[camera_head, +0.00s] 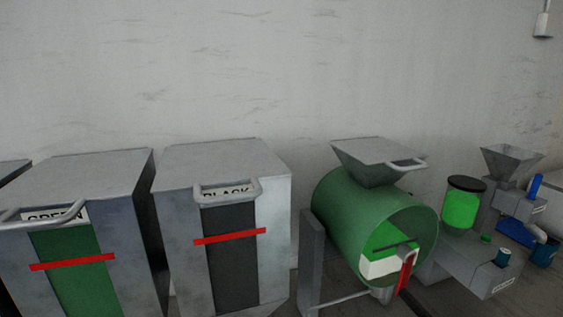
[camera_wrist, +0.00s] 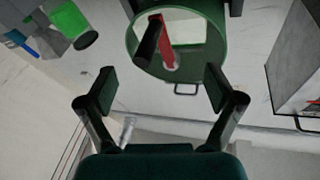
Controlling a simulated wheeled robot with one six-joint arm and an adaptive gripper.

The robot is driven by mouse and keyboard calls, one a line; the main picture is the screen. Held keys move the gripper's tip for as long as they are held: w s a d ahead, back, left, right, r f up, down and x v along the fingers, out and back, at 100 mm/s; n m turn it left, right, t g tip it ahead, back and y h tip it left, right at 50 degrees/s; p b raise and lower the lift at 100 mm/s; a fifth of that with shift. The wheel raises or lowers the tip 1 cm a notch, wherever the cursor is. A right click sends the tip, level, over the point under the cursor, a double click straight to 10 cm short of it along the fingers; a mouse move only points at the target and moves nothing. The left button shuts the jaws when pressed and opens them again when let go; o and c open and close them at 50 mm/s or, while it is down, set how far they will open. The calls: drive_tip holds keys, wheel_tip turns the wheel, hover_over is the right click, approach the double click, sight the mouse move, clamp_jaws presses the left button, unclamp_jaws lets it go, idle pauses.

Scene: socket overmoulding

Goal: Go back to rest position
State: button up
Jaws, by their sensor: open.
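My gripper (camera_wrist: 158,90) shows in the wrist view with its two dark fingers spread wide and nothing between them. It faces the green mixing drum (camera_wrist: 133,40), which appears upside down there, apart from the fingers. The drum's red crank arm (camera_wrist: 165,40) with a black handle (camera_wrist: 148,42) lies beyond the fingertips. In the head view the drum (camera_head: 345,215) stands right of centre, with a grey hopper (camera_head: 372,170) on top and the red crank (camera_head: 405,272) at its front. I cannot make out my gripper in the head view.
Grey bins labelled GREEN (camera_head: 75,180) and BLACK (camera_head: 222,155) stand left of the drum. A black-lidded green container (camera_head: 461,208) and a small hopper machine (camera_head: 512,165) stand to its right. A pale wall (camera_head: 220,70) is behind.

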drive_tip(key=s+a+f+g+h, duration=0.1)
drive_tip(key=s+a+f+g, duration=0.15)
drive_tip(key=s+f, duration=0.75)
drive_tip(key=s+a+f+g, duration=0.25)
drive_tip(key=s+f, duration=0.45)
drive_tip(key=s, duration=0.6)
drive_tip(key=s+a+n+y, duration=0.1)
drive_tip(key=s+a+n, duration=0.1)
drive_tip(key=s, duration=0.8)
drive_tip(key=shift+s+a+r+n+g, duration=0.2)
drive_tip(key=shift+s+n+g, duration=0.1)
drive_tip(key=shift+n+g, duration=0.1)
